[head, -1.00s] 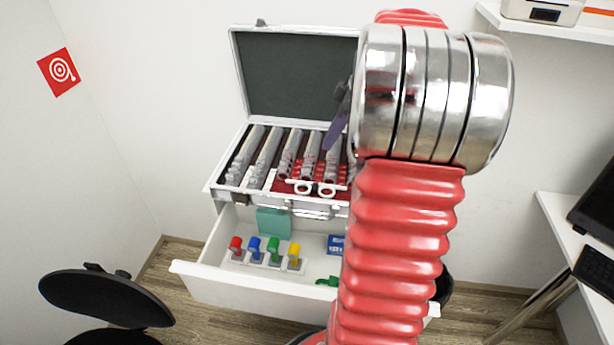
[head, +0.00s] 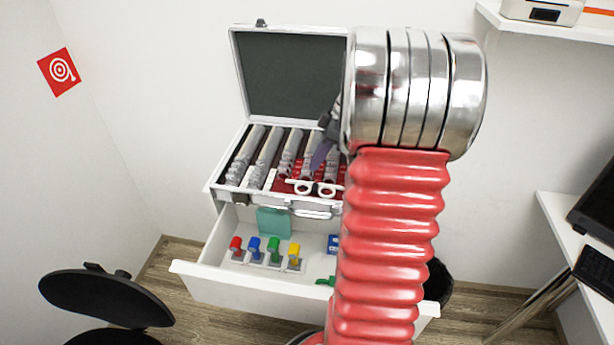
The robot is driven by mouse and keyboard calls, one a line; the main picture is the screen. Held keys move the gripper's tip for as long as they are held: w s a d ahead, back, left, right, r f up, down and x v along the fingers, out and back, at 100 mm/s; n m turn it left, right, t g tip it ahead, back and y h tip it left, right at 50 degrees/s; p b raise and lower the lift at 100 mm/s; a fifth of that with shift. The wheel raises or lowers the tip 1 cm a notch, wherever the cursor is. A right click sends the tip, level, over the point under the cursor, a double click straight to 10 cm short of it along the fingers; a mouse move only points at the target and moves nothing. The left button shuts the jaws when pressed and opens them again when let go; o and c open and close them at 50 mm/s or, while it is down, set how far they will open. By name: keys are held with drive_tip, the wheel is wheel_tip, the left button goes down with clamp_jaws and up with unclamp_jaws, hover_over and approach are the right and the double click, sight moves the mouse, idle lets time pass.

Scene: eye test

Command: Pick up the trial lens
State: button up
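An open silver case (head: 228,192) with a dark lid lining holds several rows of grey trial lenses (head: 266,155) in slots, with red lining between some rows. A white piece with two rings (head: 314,188) lies at the case's front edge. My gripper (head: 321,152) shows only in part, as a dark grey and purple finger over the right-middle rows. My arm hides the rest of it and the right part of the case. I cannot tell whether it touches a lens, holds one, or is open or shut.
Below the case, an open white drawer (head: 215,279) holds red, blue, green and yellow topped items (head: 274,249), a teal block (head: 273,222) and a blue box (head: 333,243). A black stool (head: 105,298) stands at lower left. A white desk (head: 575,235) is at right.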

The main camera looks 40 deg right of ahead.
sight(310, 175)
drive_tip(key=x, duration=0.5)
drive_tip(key=shift+a, duration=0.15)
drive_tip(key=shift+c, duration=0.3)
clamp_jaws()
drive_tip(key=shift+r, duration=0.15)
wheel_tip(310, 175, up, 10)
idle(0.6)
drive_tip(key=shift+s, duration=0.1)
idle(0.4)
